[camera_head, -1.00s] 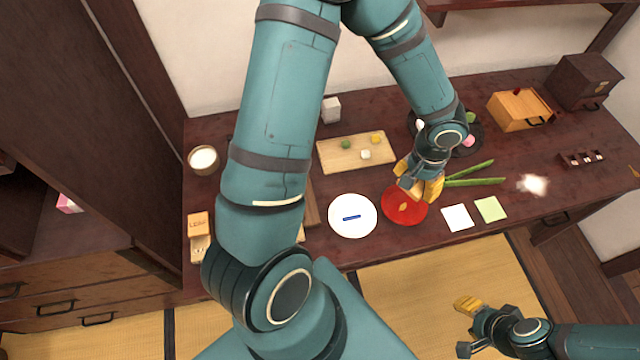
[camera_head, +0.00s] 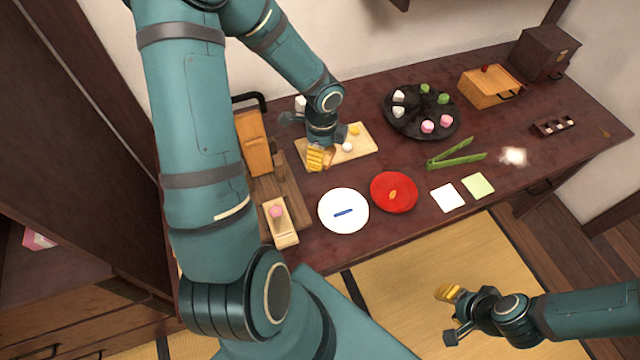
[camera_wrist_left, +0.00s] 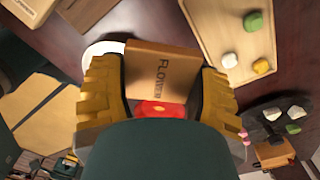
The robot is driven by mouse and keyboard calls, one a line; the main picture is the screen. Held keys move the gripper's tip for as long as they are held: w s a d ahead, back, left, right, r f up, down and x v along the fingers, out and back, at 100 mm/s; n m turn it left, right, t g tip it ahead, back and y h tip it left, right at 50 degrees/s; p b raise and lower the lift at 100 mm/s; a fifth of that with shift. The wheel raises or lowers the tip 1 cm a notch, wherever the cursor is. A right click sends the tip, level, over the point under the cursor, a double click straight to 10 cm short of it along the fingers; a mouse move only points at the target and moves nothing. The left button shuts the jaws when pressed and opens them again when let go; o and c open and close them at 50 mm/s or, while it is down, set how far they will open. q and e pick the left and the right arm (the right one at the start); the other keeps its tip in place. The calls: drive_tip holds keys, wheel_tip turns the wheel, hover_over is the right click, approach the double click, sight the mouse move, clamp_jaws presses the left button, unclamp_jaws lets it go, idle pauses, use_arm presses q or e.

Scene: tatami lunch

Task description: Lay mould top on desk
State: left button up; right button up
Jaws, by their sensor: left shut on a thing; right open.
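The mould top (camera_wrist_left: 160,75), a light wooden block marked FLOWER, sits between the yellow fingers of my left gripper (camera_wrist_left: 160,90) in the left wrist view. My left gripper (camera_head: 320,155) is shut on it above the cutting board (camera_head: 357,138); in the head view the arm and fingers mostly hide the block. A pale wooden mould base (camera_head: 286,238) with a pink piece (camera_head: 276,211) on it rests at the desk's front left. The dark red-brown desk (camera_head: 415,170) lies below. My right gripper (camera_head: 449,315) is open and empty, out over the tatami.
A white plate (camera_head: 343,224) and red plate (camera_head: 394,204) lie near the front edge. A wooden press (camera_head: 255,150) stands left. Bare desk shows between them.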

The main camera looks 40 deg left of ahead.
sight(320, 183)
use_arm(q)
drive_tip(key=shift+s+a+f, duration=0.1)
drive_tip(key=shift+a+f, duration=0.05)
drive_tip(key=shift+f, duration=0.15)
drive_tip(key=shift+m, duration=0.3)
wheel_tip(320, 183, down, 10)
drive_tip(key=b, duration=0.4)
drive_tip(key=shift+r, duration=0.25)
drive_tip(key=shift+f+b, duration=0.3)
drive_tip(key=shift+f, duration=0.15)
drive_tip(key=shift+f, duration=0.2)
drive_tip(key=o, duration=1)
drive_tip(key=shift+o, duration=0.2)
